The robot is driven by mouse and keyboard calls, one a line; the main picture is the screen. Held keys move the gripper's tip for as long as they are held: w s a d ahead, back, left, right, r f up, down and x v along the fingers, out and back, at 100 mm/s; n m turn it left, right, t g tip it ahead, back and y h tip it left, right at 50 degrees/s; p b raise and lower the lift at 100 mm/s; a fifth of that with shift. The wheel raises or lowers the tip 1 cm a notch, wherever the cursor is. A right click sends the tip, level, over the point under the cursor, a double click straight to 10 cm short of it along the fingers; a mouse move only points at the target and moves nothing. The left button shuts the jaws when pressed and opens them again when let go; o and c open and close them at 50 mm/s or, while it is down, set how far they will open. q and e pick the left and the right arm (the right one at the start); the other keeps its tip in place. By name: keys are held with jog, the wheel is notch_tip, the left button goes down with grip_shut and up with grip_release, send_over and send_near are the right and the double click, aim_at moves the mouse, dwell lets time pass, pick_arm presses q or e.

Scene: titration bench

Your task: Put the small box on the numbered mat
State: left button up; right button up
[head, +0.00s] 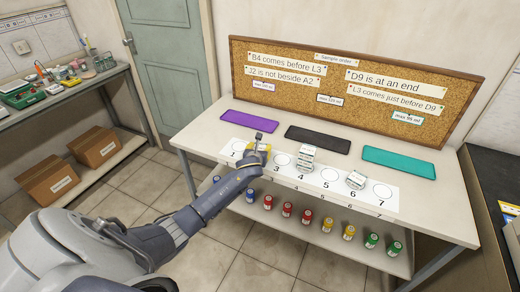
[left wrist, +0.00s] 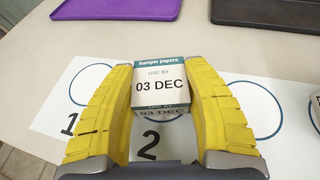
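The small box (left wrist: 160,88), white with a green band and "USE BY 03 DEC", sits between the yellow fingers of my left gripper (left wrist: 160,85). Both fingers appear to press its sides. In the left wrist view it is over place 2 of the numbered mat (left wrist: 98,112); whether it touches the mat is unclear. In the head view my left gripper (head: 258,148) is above the left end of the white mat (head: 331,175) and mostly hides the box. My right gripper is not in view.
A stack of white boxes (head: 306,158) stands at place 4 and another box (head: 356,180) at 6. Behind lie purple (head: 249,120), black (head: 317,140) and teal (head: 399,163) trays. A corkboard (head: 345,85) with clue notes stands at the back. Several capped vials stand on the lower shelf.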

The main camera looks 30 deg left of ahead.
pick_arm(q)
jog(key=o, duration=0.4)
